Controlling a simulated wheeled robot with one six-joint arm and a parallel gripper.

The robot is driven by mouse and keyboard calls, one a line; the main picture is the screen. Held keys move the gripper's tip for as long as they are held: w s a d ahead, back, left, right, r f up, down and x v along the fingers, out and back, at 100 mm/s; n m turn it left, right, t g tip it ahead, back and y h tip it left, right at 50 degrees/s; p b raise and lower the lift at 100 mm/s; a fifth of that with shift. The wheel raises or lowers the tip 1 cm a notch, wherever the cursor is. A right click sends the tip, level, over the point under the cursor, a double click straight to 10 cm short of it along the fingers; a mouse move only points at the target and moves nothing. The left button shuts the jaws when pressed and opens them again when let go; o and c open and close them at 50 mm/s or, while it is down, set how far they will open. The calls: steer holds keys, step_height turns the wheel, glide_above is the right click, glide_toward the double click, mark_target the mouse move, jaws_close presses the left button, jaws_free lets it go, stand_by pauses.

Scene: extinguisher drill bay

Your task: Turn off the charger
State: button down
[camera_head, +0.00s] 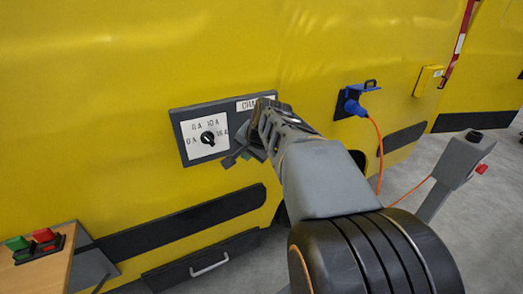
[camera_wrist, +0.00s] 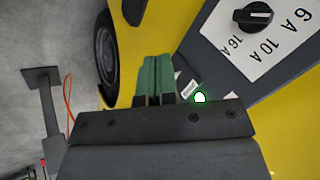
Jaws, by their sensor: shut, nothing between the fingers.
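The charger panel (camera_head: 180,117) is a dark grey plate on the yellow wall, with a "CHA..." label partly hidden by my arm. On its white dial plate (camera_head: 190,127), marked in amps, sits a black rotary knob (camera_head: 208,138). I cannot tell surely which mark it points to. My gripper (camera_head: 238,152) is at the panel's right part, right of the knob and apart from it. In the wrist view, the green fingers (camera_wrist: 154,76) are shut and empty. The knob (camera_wrist: 253,15) is at top right there. A glowing white-green spot (camera_wrist: 200,98) shows right of the fingers.
A blue plug (camera_head: 354,106) with an orange cable is in the wall right of my arm. A grey post (camera_head: 455,165) with a red part stands further right. A wooden table (camera_head: 45,262) with green and red buttons (camera_head: 43,235) is at lower left.

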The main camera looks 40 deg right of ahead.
steer(key=w+d+r+m+t+h+b, duration=0.1)
steer(key=w+d+m+t+b, duration=0.1)
steer(key=d+m, duration=0.5)
steer(key=d, duration=0.5)
steer(key=shift+w+d, duration=0.15)
steer(key=shift+w, duration=0.25)
steer(key=shift+w, duration=0.1)
steer(key=w+r+x, duration=0.1)
steer(key=x, duration=1.2)
steer(key=shift+w+d+f, duration=0.15)
steer(key=shift+d+f, duration=0.05)
steer(key=shift+d, duration=0.05)
